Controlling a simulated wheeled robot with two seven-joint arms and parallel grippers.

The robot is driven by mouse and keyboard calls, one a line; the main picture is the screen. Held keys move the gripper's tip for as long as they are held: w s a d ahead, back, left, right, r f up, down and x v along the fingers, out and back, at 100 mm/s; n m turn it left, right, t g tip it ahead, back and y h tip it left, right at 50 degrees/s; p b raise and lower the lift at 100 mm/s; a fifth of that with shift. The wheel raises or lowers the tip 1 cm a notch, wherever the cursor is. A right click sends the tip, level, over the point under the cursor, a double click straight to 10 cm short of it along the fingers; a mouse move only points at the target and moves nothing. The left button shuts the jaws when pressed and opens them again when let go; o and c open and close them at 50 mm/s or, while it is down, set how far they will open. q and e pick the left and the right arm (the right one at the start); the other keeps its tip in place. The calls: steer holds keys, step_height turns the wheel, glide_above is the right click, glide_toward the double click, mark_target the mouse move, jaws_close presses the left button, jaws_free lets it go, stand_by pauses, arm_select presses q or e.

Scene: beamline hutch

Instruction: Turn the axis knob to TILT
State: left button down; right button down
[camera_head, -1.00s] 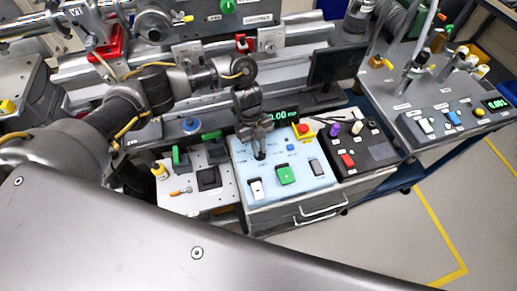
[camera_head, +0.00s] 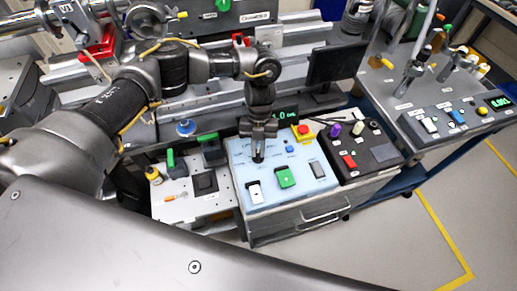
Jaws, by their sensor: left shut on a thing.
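My left gripper (camera_head: 258,152) points down over the upper left part of the light-blue control panel (camera_head: 305,184). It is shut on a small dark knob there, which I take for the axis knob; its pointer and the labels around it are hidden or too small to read. The panel also bears a white rocker switch (camera_head: 255,192), a green switch (camera_head: 285,177), a grey switch (camera_head: 318,169) and a small blue button (camera_head: 290,149). A green digit display (camera_head: 285,113) stands behind it, partly covered by the gripper. My right gripper is not in view.
A red emergency button on a yellow base (camera_head: 302,131) stands at the panel's back edge. A black box (camera_head: 380,151) with purple, white and red controls sits to the right. A grey plate (camera_head: 190,208) with green-handled parts lies left. A dark monitor (camera_head: 336,64) stands behind.

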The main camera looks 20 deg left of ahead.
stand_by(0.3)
arm_select(q)
steer(key=c, duration=1.4)
jaws_free()
steer(key=shift+c, duration=0.2)
steer(key=d+b+v, duration=0.1)
steer(key=b+v, duration=0.1)
steer(key=v, duration=0.8)
steer(key=shift+w+a+r, duration=0.25)
steer(key=shift+a+r, duration=0.15)
steer(key=shift+a, duration=0.1)
